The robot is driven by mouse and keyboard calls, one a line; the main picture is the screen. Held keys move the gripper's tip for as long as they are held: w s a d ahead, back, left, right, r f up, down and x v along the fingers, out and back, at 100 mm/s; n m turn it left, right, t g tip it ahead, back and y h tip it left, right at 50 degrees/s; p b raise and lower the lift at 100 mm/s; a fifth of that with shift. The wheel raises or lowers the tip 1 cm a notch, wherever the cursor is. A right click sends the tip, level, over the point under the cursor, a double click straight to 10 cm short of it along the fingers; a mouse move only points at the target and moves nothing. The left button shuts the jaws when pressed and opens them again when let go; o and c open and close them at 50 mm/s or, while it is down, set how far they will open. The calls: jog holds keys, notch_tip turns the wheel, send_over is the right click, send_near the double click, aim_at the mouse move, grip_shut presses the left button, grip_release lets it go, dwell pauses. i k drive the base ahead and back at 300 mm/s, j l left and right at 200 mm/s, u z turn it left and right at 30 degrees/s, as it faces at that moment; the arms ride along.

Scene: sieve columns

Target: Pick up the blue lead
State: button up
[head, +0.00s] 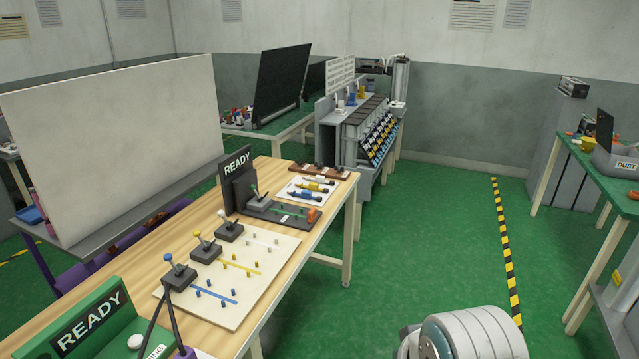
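Several short leads with dark ends lie side by side on a small white tray (291,190) on the wooden bench. The one nearest me looks like the blue lead (301,195). A yellow lead (314,186) lies just behind it, and a paler lead lies behind that. They are small here, so their exact ends are hard to tell. A rounded white and grey part at the bottom right looks like part of my arm. My gripper does not show, and nothing touches the leads.
The wooden bench (118,262) also holds a white board (262,287) with blue, yellow and white joystick boxes, and a dark READY stand (238,166). A green READY box (92,322) stands at the near end. Green floor right of the bench is clear.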

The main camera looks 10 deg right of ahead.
aim_at(306, 194)
jog(key=i+l+z, duration=0.1)
jog(key=i+z, duration=0.25)
jog(key=i, duration=0.65)
jog(key=i+l+u, duration=0.15)
jog(key=i, duration=0.45)
jog(key=i+l+u, duration=0.2)
jog(key=i, duration=0.4)
jog(key=i+l+u, duration=0.15)
jog(key=i+u, duration=0.15)
jog(key=u, duration=0.15)
jog(key=i+l+u, duration=0.25)
jog(key=u, duration=0.25)
jog(key=i+l+u, duration=0.3)
jog(key=u, duration=0.15)
jog(key=l, duration=0.1)
